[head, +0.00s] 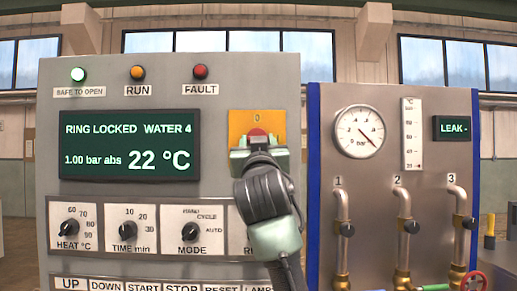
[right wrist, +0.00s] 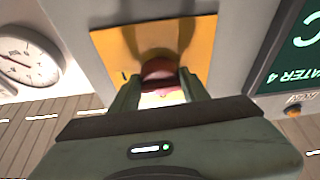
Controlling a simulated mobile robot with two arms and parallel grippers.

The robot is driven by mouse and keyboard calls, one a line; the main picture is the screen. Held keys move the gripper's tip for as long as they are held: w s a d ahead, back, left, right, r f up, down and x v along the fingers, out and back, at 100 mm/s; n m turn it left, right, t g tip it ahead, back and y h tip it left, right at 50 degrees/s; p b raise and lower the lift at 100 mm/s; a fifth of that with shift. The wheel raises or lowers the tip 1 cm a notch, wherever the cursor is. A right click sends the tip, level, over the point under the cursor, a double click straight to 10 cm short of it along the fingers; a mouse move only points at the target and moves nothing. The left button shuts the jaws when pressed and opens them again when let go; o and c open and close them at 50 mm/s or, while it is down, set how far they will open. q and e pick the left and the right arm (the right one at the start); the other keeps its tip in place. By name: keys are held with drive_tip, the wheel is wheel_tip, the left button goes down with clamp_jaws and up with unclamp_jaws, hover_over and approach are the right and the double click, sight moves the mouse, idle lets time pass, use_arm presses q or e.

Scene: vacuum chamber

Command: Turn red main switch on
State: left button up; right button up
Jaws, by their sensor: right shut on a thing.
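The red main switch (head: 257,132) sits on a yellow plate (head: 236,122) at the upper right of the grey control panel. A "0" mark shows at the top of the plate in the head view. My right gripper (head: 258,145) covers most of the switch there. In the right wrist view the red switch (right wrist: 160,72) stands between the two fingers of my right gripper (right wrist: 160,92), which is shut on it. A small mark shows on the plate's left side in that view. My left gripper is not in view.
The green display (head: 130,145) reads "RING LOCKED WATER 4", 1.00 bar abs and 22 °C. The green "SAFE TO OPEN" lamp (head: 78,74) looks lit. Knobs and labelled buttons lie below. A pipe panel with a gauge (head: 359,132) and several taps stands at the right.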

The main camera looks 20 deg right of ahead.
drive_tip(key=shift+m, duration=0.5)
drive_tip(key=o, duration=1.3)
drive_tip(key=shift+o, duration=0.2)
drive_tip(key=b+v, duration=0.3)
drive_tip(key=v, duration=0.4)
drive_tip(key=shift+s+a+f, duration=0.2)
drive_tip(key=shift+s, duration=0.1)
